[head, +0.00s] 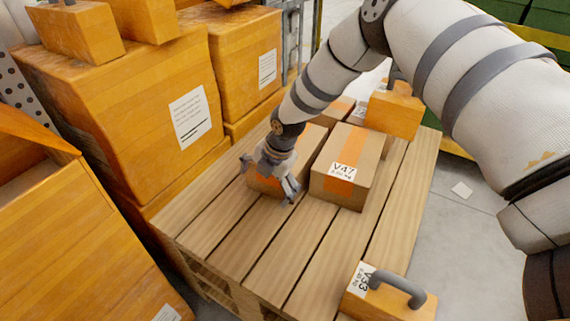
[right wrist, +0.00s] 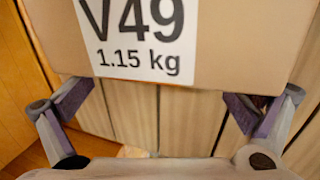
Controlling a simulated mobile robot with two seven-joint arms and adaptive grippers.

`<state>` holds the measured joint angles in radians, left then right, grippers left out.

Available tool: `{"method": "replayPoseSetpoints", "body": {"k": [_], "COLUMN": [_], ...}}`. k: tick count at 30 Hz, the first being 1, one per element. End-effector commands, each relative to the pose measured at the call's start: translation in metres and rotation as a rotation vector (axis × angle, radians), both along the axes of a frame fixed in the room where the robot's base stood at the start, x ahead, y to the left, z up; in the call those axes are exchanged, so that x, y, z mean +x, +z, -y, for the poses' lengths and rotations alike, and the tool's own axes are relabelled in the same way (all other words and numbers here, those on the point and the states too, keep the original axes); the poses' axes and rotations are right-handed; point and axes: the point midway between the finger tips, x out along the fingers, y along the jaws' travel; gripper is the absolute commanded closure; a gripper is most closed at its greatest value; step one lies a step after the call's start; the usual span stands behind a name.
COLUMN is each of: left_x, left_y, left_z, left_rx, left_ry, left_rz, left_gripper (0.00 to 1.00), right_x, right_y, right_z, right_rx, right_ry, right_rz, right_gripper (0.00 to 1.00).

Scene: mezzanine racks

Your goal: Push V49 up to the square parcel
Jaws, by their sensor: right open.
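Parcel V49 (right wrist: 220,40) is a brown cardboard box with a white label reading V49, 1.15 kg, close in front of my right gripper in the right wrist view. My right gripper (right wrist: 160,95) is open, its fingers apart near the box's lower edge; I cannot tell whether they touch it. In the head view my right gripper (head: 272,180) is low over the pallet and hides most of the parcel behind it (head: 311,146). No label there names the square parcel, so I cannot tell which box it is. My left gripper is out of view.
Parcel V47 (head: 343,173) stands right of my gripper on the wooden pallet (head: 225,225). An orange box (head: 395,112) is behind it. V33 (head: 388,302), with a grey handle, is at the front right. Large orange crates (head: 130,110) line the left. The pallet's front left is clear.

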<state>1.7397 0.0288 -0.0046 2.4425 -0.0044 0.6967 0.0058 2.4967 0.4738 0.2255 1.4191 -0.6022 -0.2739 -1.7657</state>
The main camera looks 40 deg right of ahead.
Motion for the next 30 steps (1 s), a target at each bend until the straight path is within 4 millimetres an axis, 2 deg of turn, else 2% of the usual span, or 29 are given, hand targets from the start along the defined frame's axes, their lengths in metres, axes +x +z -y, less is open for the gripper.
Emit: {"method": "replayPoseSetpoints", "body": {"k": [22, 30], "left_x": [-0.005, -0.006], "left_y": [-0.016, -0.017], "left_z": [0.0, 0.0], "left_rx": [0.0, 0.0], "left_ry": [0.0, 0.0], "left_rz": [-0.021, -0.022], "left_gripper": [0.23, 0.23], "right_x": [0.012, 0.013], "right_y": [-0.001, 0.0], "right_z": [0.036, 0.038], "right_rx": [0.0, -0.001], "right_ry": [-0.002, 0.0], "right_rz": [0.0, 0.001], "right_gripper": [0.0, 0.0]}}
